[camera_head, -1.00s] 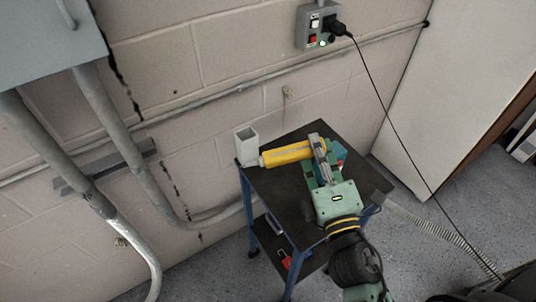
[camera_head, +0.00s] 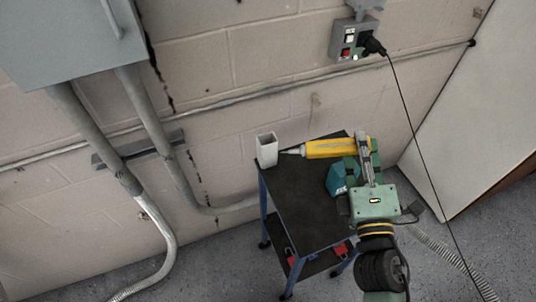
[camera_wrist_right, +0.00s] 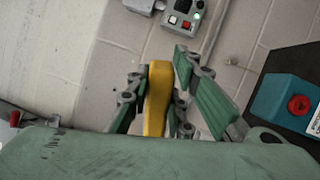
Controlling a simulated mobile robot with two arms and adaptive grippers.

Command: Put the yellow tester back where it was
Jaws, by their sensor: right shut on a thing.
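My right gripper (camera_head: 364,146) is shut on the yellow tester (camera_head: 326,149), which lies crosswise in the jaws with its thin grey tip pointing left. The tester appears above the far side of the cart's dark top (camera_head: 300,200). Its tip is close to the right of a pale, open-topped square holder (camera_head: 266,151) at the cart's left back corner; I cannot tell whether they touch. The right wrist view also shows the yellow tester (camera_wrist_right: 157,98) between the green fingers (camera_wrist_right: 160,85). My left gripper is out of view.
A teal box (camera_head: 338,179) stands on the cart; its red knob shows in the wrist view (camera_wrist_right: 299,105). Red items (camera_head: 291,257) are on the lower shelf. A wall socket box (camera_head: 351,42) has a black cable (camera_head: 410,125) hanging from it. The front of the cart top is clear.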

